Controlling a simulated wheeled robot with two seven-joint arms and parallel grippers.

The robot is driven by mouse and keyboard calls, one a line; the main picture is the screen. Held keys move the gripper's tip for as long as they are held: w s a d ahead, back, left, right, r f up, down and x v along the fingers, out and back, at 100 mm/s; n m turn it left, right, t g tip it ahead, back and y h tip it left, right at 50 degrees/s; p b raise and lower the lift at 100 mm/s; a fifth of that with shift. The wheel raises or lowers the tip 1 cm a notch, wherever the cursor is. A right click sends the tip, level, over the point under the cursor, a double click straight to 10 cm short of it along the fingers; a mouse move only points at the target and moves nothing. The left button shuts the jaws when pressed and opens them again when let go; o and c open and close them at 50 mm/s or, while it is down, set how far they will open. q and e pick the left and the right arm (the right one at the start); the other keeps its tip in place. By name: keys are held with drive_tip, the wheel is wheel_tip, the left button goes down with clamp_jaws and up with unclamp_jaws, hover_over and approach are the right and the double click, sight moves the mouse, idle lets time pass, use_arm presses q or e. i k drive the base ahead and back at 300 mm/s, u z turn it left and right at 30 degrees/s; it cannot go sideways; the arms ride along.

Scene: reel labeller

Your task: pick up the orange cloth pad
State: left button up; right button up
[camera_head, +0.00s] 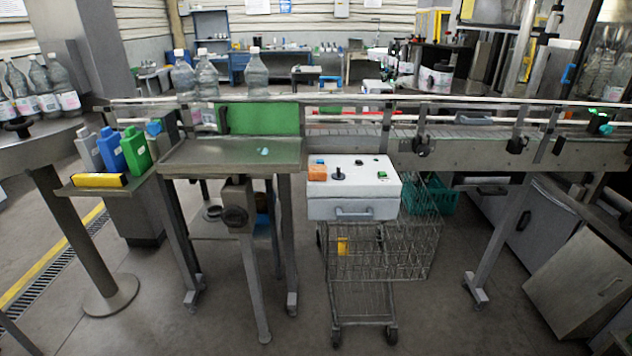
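A small orange pad (317,173), which looks like the orange cloth pad, lies at the left end of the top of a white box (354,207). A small blue item (320,161) is right behind it. A black knob or lever (338,173) stands just to its right. The white box has a grey handle on its front and sits on top of a wire cart (350,262). Neither of my grippers shows in the head view.
A steel tray table (232,153) stands left of the box, with a green panel (264,120) behind it. A conveyor (455,140) runs behind the cart. A side shelf (83,190) holds grey, blue and green bottles. The floor in front is clear.

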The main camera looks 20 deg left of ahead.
sight(315, 172)
drive_tip(key=k, duration=1.15)
drive_tip(key=z, duration=0.45)
drive_tip(key=i, duration=0.6)
drive_tip(key=z, duration=0.65)
drive_tip(key=i, duration=1.7)
drive_tip(key=u, duration=1.15)
drive_tip(key=i, duration=0.4)
drive_tip(key=u, duration=0.4)
